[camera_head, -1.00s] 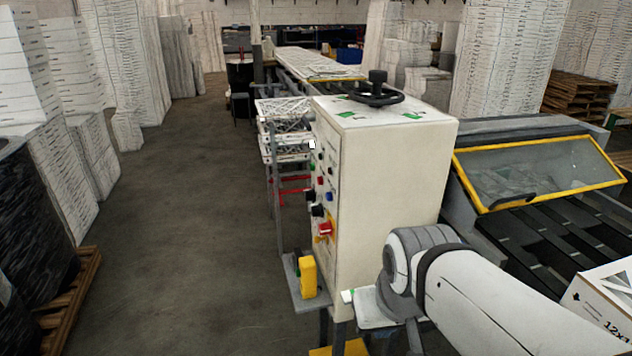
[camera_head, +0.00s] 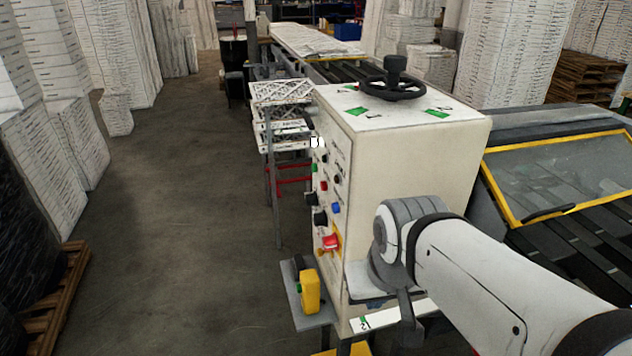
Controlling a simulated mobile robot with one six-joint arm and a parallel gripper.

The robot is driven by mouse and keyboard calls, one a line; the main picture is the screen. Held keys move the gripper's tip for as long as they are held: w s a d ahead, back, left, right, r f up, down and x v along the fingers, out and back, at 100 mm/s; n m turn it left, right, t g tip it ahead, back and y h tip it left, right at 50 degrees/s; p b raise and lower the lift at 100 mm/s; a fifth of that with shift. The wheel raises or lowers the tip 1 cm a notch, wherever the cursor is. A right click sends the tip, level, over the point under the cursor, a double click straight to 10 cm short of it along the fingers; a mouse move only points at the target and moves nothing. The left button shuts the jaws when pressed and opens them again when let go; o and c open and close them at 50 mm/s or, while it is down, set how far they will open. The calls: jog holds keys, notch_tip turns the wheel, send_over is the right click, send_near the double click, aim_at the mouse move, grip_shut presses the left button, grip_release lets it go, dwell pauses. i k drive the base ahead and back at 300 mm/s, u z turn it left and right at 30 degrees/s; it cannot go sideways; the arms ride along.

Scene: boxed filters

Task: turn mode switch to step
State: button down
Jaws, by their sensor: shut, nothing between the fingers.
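The beige control cabinet (camera_head: 400,140) stands in the middle. Its left-facing panel is seen at a steep angle. The panel carries black knobs, a larger black knob (camera_head: 320,218) among them, with small red (camera_head: 323,186), blue (camera_head: 336,208) and green (camera_head: 314,168) buttons. A red switch on a yellow plate (camera_head: 331,242) sits low on the panel. Labels are too small to read, so I cannot tell which knob is the mode switch. My arm crosses in front of the cabinet's lower right; my gripper cannot be made out.
A black handwheel (camera_head: 393,82) sits on top of the cabinet. A yellow pedal (camera_head: 307,288) stands on a grey plate at its foot. A yellow-framed guard (camera_head: 560,175) lies to the right. The floor (camera_head: 170,220) to the left is clear, with a pallet (camera_head: 60,300) at far left.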

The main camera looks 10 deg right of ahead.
aim_at(320, 219)
jog(key=k, duration=1.3)
jog(key=u, duration=0.65)
jog(key=i, duration=1.7)
jog(key=u, duration=0.05)
